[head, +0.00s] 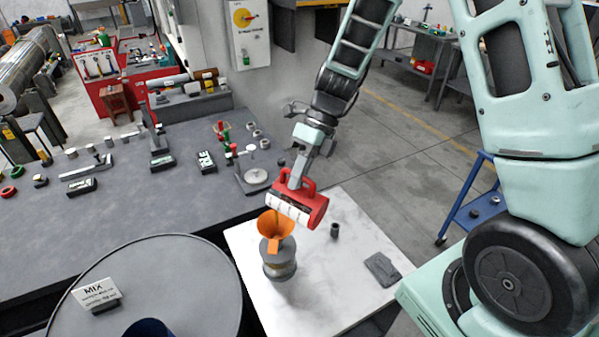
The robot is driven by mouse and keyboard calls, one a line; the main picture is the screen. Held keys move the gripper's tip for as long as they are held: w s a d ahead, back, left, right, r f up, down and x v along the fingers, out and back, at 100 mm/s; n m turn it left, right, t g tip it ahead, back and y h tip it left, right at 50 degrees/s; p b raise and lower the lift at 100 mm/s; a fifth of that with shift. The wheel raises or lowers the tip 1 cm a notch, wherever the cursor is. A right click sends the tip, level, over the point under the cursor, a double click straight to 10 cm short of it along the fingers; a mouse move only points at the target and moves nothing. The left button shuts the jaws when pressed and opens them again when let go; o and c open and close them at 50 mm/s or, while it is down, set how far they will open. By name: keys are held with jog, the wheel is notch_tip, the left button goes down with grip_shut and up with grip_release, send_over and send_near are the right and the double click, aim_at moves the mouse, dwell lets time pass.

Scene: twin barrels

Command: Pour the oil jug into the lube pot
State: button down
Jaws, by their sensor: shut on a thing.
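The red oil jug (317,209) with a white label is tilted nearly on its side in the head view. My gripper (297,179) is shut on the jug, at its handle side, and holds it above the white table. An orange funnel (272,224) sits on top of a grey, round pot (280,268), which seems to be the lube pot. The jug's lower left end is over or just behind the funnel's rim. I cannot clearly see a stream of oil, and the inside of the pot is hidden.
The white tabletop (345,285) also holds a small dark cylinder (334,230) and a dark flat block (381,268). A large barrel (205,270) with a MIX sign (97,293) stands front left. The dark workbench (150,215) behind carries several tools.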

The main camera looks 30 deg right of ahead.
jog(key=shift+w+r+p, duration=0.1)
jog(key=shift+r+p, duration=0.05)
jog(key=shift+p, duration=0.3)
jog(key=shift+w+a+r+g, duration=0.15)
jog(key=shift+w+a+g, duration=0.1)
jog(key=shift+w+g, duration=0.15)
dwell(1.1)
jog(key=shift+t+b, duration=0.4)
jog(key=shift+b, duration=0.6)
jog(key=t+y+b, duration=0.1)
jog(key=b, duration=0.2)
jog(key=r+n+t+y+b, duration=0.1)
jog(key=b, duration=0.2)
jog(key=t+y+b, duration=0.1)
jog(key=t+b, duration=0.1)
jog(key=b, duration=0.1)
jog(key=shift+s+r+n+b, duration=0.1)
jog(key=shift+r+n+b, duration=0.2)
jog(key=shift+n, duration=0.1)
jog(key=shift+r+t+b, duration=0.2)
jog(key=shift+t+b, duration=0.2)
jog(key=shift+b, duration=0.3)
jog(key=shift+r, duration=0.25)
